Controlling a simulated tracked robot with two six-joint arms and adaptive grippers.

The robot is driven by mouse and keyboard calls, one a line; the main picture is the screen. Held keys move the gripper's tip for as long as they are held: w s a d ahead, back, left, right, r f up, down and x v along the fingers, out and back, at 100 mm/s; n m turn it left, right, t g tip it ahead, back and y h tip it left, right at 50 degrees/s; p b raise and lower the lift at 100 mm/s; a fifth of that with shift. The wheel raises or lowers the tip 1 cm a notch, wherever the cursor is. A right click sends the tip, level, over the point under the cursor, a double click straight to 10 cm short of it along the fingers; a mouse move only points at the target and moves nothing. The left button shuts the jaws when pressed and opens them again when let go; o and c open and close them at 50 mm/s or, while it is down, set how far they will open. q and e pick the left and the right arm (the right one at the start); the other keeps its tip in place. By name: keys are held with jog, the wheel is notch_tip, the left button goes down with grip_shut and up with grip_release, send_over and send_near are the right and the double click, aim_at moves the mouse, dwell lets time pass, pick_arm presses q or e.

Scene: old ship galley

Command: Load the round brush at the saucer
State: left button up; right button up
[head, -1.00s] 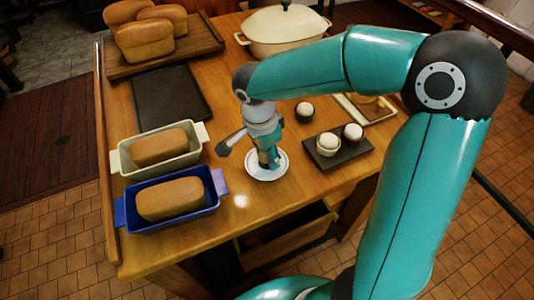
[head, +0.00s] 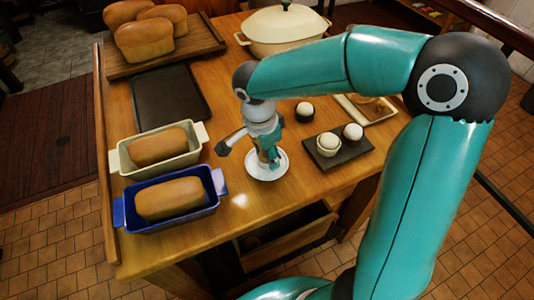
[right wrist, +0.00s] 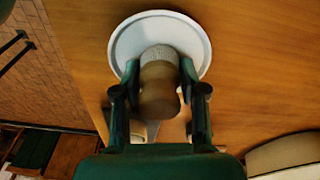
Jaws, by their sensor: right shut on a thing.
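The round brush (right wrist: 159,88) has a brown wooden handle and a pale bristle head. My right gripper (head: 268,158) is shut on it; in the right wrist view the fingers (right wrist: 160,70) press the handle from both sides. The white saucer (head: 281,173) lies on the wooden table right under the gripper; it also shows in the right wrist view (right wrist: 119,44). The bristle head is over the saucer's inside; I cannot tell if it touches. In the head view the brush is mostly hidden by the gripper. My left gripper is not in view.
A blue loaf pan (head: 140,221) and a cream loaf pan (head: 124,160) stand left of the saucer. A cream pot (head: 285,38) stands at the back.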

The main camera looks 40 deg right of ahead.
dwell(0.3)
jog(key=shift+r+p, duration=2.35)
jog(key=shift+r, duration=1.15)
